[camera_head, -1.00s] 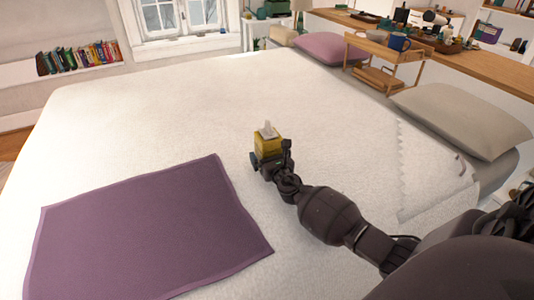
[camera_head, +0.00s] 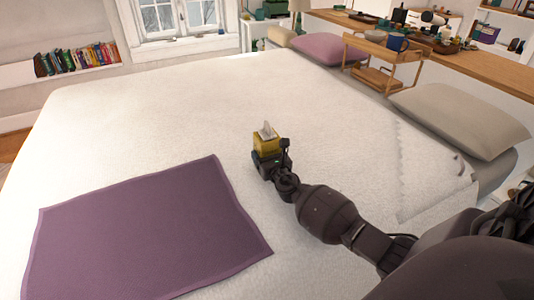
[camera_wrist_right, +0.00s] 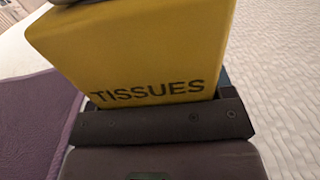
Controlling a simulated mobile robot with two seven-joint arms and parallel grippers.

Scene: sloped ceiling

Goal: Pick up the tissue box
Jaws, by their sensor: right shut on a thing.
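The yellow tissue box (camera_head: 267,143) with a white tissue sticking out of its top is over the middle of the white bed. My right gripper (camera_head: 270,158) is shut on it, with the arm coming in from the lower right. In the right wrist view the box (camera_wrist_right: 135,50) fills the upper middle, its "TISSUES" lettering facing the camera just above the dark gripper body (camera_wrist_right: 165,122). I cannot tell whether the box's base touches the bed. My left gripper is not in view.
A purple blanket (camera_head: 150,235) lies flat on the bed (camera_head: 170,110) at the lower left. A wooden tray stand (camera_head: 382,62) with a blue mug and pillows, one grey (camera_head: 460,118) and one mauve (camera_head: 328,48), line the right side. The bed around the box is clear.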

